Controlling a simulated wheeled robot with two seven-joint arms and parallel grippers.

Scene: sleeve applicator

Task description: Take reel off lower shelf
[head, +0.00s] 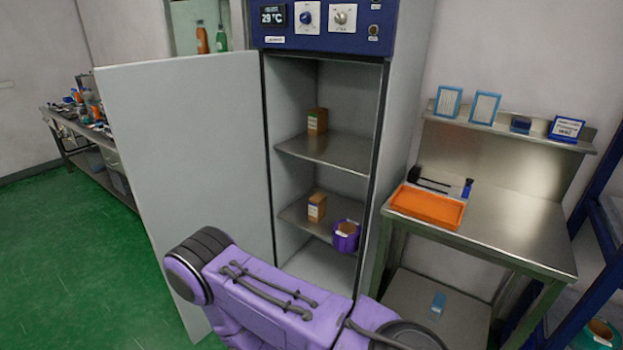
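A dark purple reel (346,236) with a brown centre is at the right front of the lower shelf (296,213) in the open cabinet. It seems to rest at the shelf's front edge, but its contact with the shelf is hard to make out. A small brown box (317,207) stands on the same shelf, just left of the reel. A lavender link of my arm crosses the bottom of the head view, in front of the cabinet. Neither of my grippers shows in this view.
The cabinet door (190,160) stands open to the left. Another brown box (317,121) is on the upper shelf (335,150). To the right is a steel bench (510,225) with an orange tray (428,207). Green floor lies open at left.

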